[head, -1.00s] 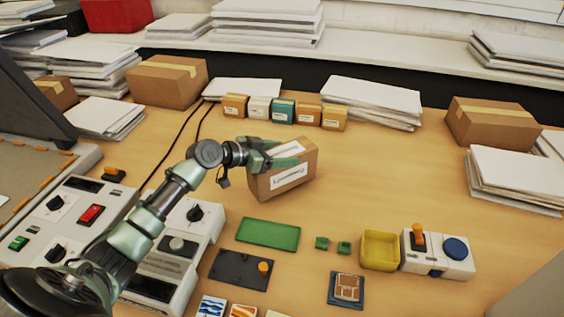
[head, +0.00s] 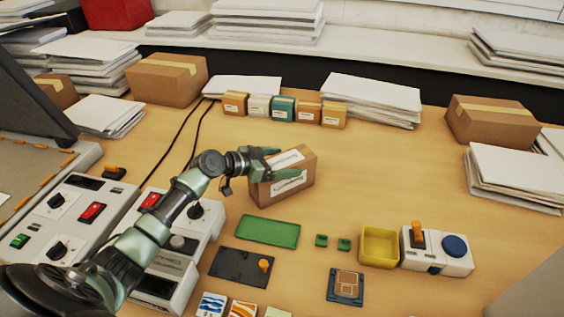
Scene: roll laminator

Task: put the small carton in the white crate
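A brown carton with white labels on its top and front (head: 302,182) stands on the wooden table near the middle of the head view. I take it to be the small carton. My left gripper (head: 276,163) is at the carton's left side. Its two green fingers are spread apart, with the lower one in front of the carton's upper part and the other near its top left edge. I cannot tell if a finger touches the carton. No white crate shows in this view. My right gripper is not in view.
Several small boxes (head: 283,107) stand in a row behind the carton. A green tray (head: 268,232), a yellow bin (head: 380,247) and a white control box (head: 437,250) lie in front. A larger brown box (head: 490,121) is at the right. The table right of the carton is clear.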

